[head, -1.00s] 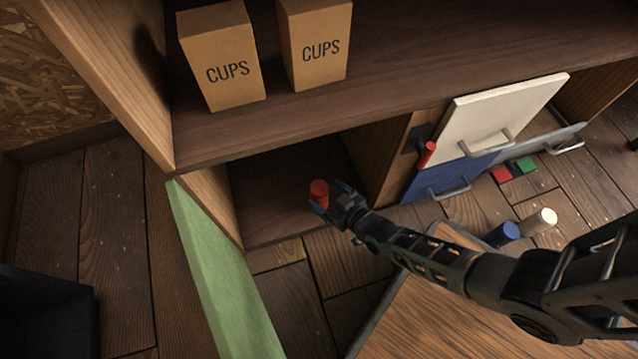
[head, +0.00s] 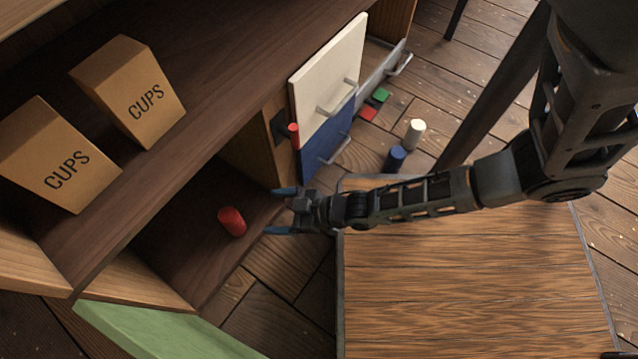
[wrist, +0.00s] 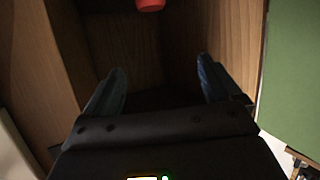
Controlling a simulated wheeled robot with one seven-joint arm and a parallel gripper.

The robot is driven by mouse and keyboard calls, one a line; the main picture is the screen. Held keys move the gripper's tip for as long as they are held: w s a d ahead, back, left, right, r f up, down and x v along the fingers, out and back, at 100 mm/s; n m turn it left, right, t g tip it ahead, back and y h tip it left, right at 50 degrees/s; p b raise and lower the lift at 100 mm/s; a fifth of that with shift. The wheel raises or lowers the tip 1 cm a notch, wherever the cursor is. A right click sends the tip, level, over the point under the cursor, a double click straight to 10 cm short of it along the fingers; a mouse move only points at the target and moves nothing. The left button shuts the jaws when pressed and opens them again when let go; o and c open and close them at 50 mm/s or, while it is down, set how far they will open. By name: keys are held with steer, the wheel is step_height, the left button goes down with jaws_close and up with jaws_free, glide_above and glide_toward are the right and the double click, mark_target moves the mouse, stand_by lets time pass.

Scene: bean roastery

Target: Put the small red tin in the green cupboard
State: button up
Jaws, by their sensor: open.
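The small red tin (head: 232,221) stands on the floor of the open cupboard compartment in the head view. It also shows at the top edge of the wrist view (wrist: 150,4), partly cut off. The green cupboard door (head: 150,331) is swung open at the lower left; it also shows at the right of the wrist view (wrist: 293,85). My gripper (head: 277,210) is open and empty, just outside the compartment, to the right of the tin and apart from it. In the wrist view nothing lies between its fingers (wrist: 160,90).
Two cups boxes (head: 128,92) (head: 58,155) stand on the shelf above. Right of the compartment are a white panel (head: 328,75), a blue panel (head: 327,140) and a red handle (head: 294,136). Blue (head: 396,158) and white (head: 414,133) cylinders and red (head: 368,114) and green (head: 380,96) blocks are beyond.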

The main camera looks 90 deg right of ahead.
steer(key=s+a+r, duration=0.3)
steer(key=r, duration=0.8)
steer(key=s+a+r+y, duration=0.1)
steer(key=s+a+r, duration=0.3)
steer(key=r, duration=0.7)
steer(key=s+a+r, duration=0.3)
steer(key=r, duration=0.9)
steer(key=shift+s+a+n+t, duration=0.2)
steer(key=shift+s+n+t, duration=0.05)
steer(key=shift+n+t, duration=0.15)
